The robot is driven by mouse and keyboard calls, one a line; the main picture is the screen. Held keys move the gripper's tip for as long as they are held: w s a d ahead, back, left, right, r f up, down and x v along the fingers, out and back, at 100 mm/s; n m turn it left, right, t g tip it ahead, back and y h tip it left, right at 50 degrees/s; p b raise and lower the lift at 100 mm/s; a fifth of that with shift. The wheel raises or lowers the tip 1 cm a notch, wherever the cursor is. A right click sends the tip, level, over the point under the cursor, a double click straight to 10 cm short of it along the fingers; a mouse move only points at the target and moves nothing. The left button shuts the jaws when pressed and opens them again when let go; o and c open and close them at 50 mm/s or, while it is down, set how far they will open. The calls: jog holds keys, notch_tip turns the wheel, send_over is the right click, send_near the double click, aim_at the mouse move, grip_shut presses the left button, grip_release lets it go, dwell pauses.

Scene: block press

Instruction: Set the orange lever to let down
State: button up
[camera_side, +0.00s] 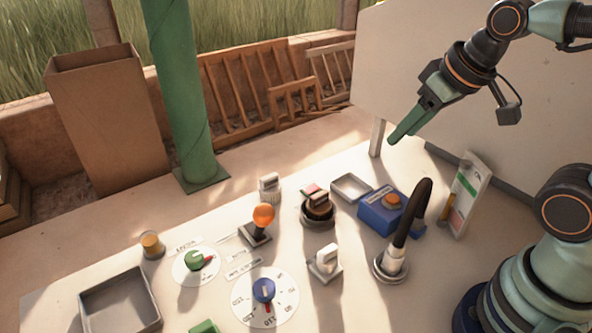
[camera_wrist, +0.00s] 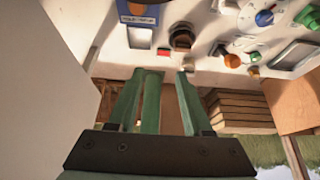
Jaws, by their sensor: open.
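The orange lever (camera_side: 263,217) has a round orange knob on a dark square base, standing mid-table in the side view. In the wrist view its orange knob (camera_wrist: 232,60) shows right of my fingers. My gripper (camera_side: 398,132) is up in the air at the upper right of the side view, well away from the lever and touching nothing. In the wrist view my gripper (camera_wrist: 166,76) has its green fingers apart with nothing between them. The lettering on the labels near the lever is too small to read.
Around the lever stand a dark round knob (camera_side: 318,206), a white switch (camera_side: 326,261), a green dial (camera_side: 195,260) and a blue dial (camera_side: 264,291). An empty tray (camera_side: 120,302) lies front left.

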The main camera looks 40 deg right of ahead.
jog(key=o, duration=0.3)
jog(key=shift+o, duration=0.8)
jog(key=shift+w+a, duration=0.1)
jog(key=shift+w, duration=0.05)
jog(key=n+g, duration=0.6)
jog(key=n, duration=0.1)
send_over(262, 207)
notch_tip(262, 207, down, 5)
notch_tip(262, 207, down, 12)
jog(key=shift+r, duration=0.15)
grip_shut()
